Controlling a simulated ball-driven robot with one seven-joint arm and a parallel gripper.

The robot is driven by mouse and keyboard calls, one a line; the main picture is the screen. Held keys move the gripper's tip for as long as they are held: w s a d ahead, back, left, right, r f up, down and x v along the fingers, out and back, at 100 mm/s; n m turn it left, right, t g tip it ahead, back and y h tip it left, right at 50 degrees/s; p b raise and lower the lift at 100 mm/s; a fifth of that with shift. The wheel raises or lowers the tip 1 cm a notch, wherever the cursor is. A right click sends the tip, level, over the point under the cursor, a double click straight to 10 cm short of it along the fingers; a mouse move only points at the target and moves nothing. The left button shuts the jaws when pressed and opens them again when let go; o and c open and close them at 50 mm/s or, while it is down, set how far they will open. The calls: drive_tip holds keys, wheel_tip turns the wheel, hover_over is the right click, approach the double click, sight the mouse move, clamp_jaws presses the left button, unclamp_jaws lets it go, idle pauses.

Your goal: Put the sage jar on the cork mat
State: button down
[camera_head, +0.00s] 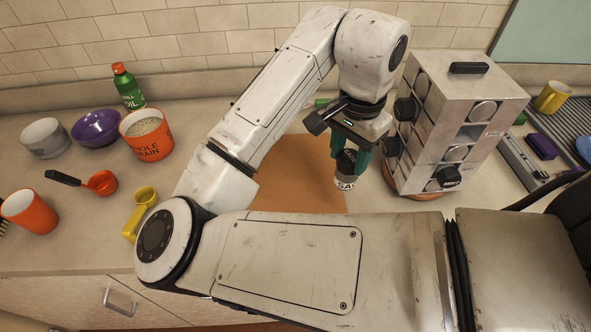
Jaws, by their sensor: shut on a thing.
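The jar (344,182) has a white label whose visible letters begin "SA"; the rest of the word is hidden. My gripper (352,158) points down and is shut on this jar. The jar is at the right edge of the brown cork mat (302,160). I cannot tell whether the jar's base touches anything. The mat lies flat on the counter, and my arm hides its left and front parts.
A metal spice rack (428,152) with several jars stands close to the right of my gripper. A sink drainer (566,128) is at far right.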

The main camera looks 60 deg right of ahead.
drive_tip(key=shift+w+a+f, duration=0.2)
drive_tip(key=shift+w+f, duration=1.25)
drive_tip(key=shift+f, duration=0.35)
drive_tip(key=shift+w+a+f, duration=0.15)
drive_tip(key=shift+w+f, duration=1.3)
drive_tip(key=shift+f, duration=0.35)
drive_tip(key=shift+w+a+f, duration=0.2)
drive_tip(key=shift+w+f, duration=1.25)
drive_tip(key=shift+f, duration=0.35)
drive_tip(key=shift+c, duration=2.4)
unclamp_jaws()
wheel_tip(320, 180, up, 12)
